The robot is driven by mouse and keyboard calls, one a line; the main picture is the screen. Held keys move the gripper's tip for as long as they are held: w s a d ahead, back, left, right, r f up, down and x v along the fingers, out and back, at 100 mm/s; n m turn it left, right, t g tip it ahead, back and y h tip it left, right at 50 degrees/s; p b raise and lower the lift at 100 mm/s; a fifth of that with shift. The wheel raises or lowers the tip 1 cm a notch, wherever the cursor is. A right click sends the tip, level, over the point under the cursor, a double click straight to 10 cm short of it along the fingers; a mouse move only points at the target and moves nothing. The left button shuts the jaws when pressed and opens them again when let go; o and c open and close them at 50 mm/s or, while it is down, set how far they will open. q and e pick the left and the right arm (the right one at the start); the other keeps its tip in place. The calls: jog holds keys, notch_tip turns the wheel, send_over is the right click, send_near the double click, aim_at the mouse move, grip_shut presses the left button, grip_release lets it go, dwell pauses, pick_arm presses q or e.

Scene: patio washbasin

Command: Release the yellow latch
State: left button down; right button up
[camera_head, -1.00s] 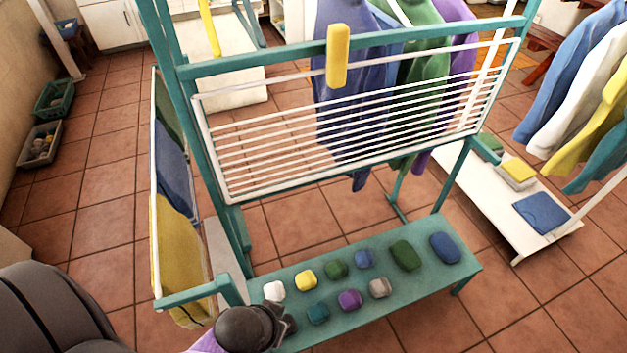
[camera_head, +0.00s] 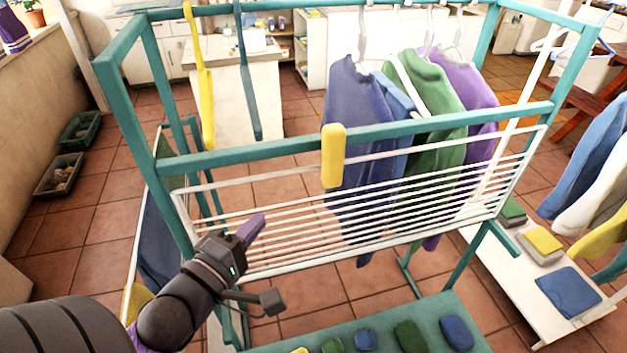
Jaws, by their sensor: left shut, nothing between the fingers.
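The yellow latch (camera_head: 333,156) is an upright block on the teal front rail (camera_head: 420,124), near the top edge of the white wire rack (camera_head: 375,203). The rack hangs below the rail. My left gripper (camera_head: 262,258) is in front of the rack's lower left part, below and to the left of the latch and clear of it. Its fingers look spread in the picture's plane, with nothing held between them; its jaws are shut. My right gripper is out of view.
Several coloured bundles (camera_head: 409,335) lie on the teal bench below. Shirts (camera_head: 355,140) hang behind the rack. A low white bench (camera_head: 500,265) with folded cloths stands at the right. The space before the latch is clear.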

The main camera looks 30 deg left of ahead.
pick_arm(q)
send_near(322, 174)
jog(key=w+a, duration=0.3)
jog(key=w+d, duration=0.1)
jog(key=w+d+b, duration=0.1)
jog(key=w, duration=0.1)
jog(key=shift+r, duration=0.15)
jog(key=shift+w+d, duration=0.25)
jog(key=shift+w, duration=0.05)
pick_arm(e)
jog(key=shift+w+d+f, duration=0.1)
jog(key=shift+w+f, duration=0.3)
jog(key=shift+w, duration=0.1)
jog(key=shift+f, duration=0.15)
pick_arm(q)
jog(key=shift+n+t+b, duration=0.3)
jog(key=shift+b, duration=0.05)
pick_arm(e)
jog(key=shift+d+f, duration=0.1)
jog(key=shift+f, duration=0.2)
